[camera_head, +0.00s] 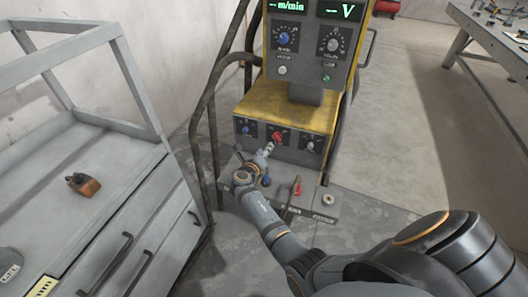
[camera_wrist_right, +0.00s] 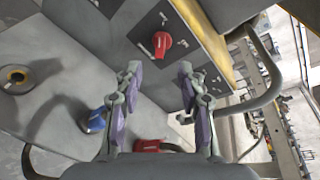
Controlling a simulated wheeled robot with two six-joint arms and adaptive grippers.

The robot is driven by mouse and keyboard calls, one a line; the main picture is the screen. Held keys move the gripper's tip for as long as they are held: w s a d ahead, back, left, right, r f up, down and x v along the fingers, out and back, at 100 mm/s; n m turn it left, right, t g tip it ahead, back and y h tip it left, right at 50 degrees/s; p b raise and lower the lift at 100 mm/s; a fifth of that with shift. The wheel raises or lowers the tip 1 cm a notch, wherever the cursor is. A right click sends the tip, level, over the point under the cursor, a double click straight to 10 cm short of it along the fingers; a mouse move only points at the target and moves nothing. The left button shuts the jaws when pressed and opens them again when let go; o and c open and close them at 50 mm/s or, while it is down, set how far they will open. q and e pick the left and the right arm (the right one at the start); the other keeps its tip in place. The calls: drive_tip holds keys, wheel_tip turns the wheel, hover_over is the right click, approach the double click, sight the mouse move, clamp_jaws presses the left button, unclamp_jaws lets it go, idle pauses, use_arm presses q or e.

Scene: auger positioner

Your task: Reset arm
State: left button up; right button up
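My right gripper (camera_head: 266,151) reaches to the lower front of the yellow and grey welding machine (camera_head: 290,108). In the right wrist view its two fingers (camera_wrist_right: 159,85) with purple pads stand apart, with nothing between them. A red rotary knob (camera_wrist_right: 161,43) on the dark panel lies just beyond the fingertips; it also shows in the head view (camera_head: 277,137). A blue connector (camera_wrist_right: 94,121) and a red connector (camera_wrist_right: 152,146) sit below, partly hidden by the fingers. My right arm (camera_head: 290,238) stretches in from the lower right. My left gripper is not in view.
A grey workbench (camera_head: 120,195) with drawers stands left, with a small orange-brown object (camera_head: 83,184) on it. Dark hoses (camera_head: 205,110) run along the machine's left side. A table (camera_head: 490,30) with small parts stands back right. The floor between is clear.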

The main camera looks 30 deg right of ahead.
drive_tip(key=shift+s+a+r, duration=0.1)
drive_tip(key=shift+s+a, duration=0.1)
drive_tip(key=shift+s, duration=0.05)
idle(0.3)
